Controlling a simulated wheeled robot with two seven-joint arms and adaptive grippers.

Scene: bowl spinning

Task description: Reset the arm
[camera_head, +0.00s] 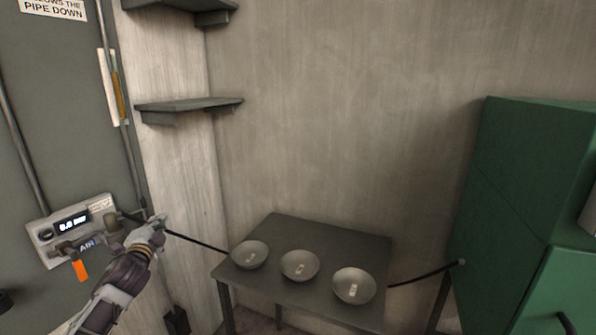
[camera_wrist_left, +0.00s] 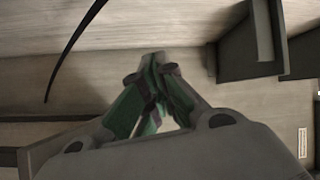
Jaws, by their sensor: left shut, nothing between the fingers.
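My left arm comes in from the lower left in the head view. My left gripper (camera_head: 158,222) is raised in front of the pale wall strip, beside the wall panel and left of the table. In the left wrist view its fingers (camera_wrist_left: 152,62) meet at their tips, with nothing held between them. Three grey bowls stand in a row on the dark table: the left bowl (camera_head: 249,255), the middle bowl (camera_head: 299,266) and the right bowl (camera_head: 353,286). The gripper is apart from all of them. My right gripper is not in view.
The dark table (camera_head: 330,238) stands against the wall. A wall panel with a display (camera_head: 72,224) and an orange tag (camera_head: 80,270) is close left of my gripper. Shelves (camera_head: 190,104) jut out above. A green cabinet (camera_head: 520,170) stands at right. A dark line (camera_head: 425,274) runs beside the table.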

